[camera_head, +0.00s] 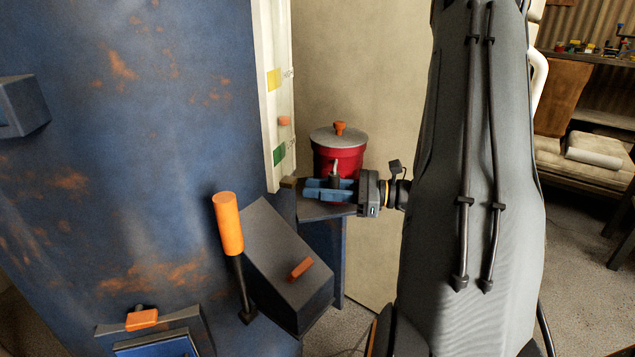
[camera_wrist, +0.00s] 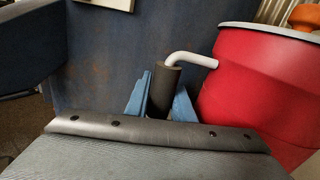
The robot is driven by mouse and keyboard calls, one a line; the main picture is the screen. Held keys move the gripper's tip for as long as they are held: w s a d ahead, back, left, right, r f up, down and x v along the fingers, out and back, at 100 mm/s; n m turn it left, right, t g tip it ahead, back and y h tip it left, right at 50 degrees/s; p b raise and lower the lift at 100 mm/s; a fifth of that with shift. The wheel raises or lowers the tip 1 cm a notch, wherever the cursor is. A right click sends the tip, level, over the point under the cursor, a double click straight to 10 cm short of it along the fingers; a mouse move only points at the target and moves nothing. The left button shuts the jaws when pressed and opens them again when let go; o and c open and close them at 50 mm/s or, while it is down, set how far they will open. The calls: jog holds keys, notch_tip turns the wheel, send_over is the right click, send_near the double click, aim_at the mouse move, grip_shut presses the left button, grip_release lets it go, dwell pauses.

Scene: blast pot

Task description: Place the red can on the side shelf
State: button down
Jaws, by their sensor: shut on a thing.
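The red can (camera_head: 324,158) has a grey lid with an orange knob and appears upright at the side shelf (camera_head: 312,210), a dark ledge on the blue machine. My gripper (camera_head: 333,188) has its blue jaws shut on the can's dark side handle, in front of the can. In the wrist view the gripper (camera_wrist: 160,103) clasps this handle, which joins the red can (camera_wrist: 255,85) by a bent pale rod. The can's base is hidden behind my gripper, so I cannot tell whether it touches the shelf.
The blue rusty machine (camera_head: 130,120) fills the left. An orange-handled lever (camera_head: 228,225) and a dark sloped box (camera_head: 280,265) stand out in front of the shelf. A pale upright panel (camera_head: 275,50) rises beside the can. A workbench (camera_head: 590,100) is far right.

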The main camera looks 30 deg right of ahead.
jog(key=shift+r, duration=0.15)
jog(key=c, duration=1.5)
grip_release()
jog(key=shift+c, duration=0.2)
jog(key=p+v, duration=0.2)
jog(key=v, duration=1)
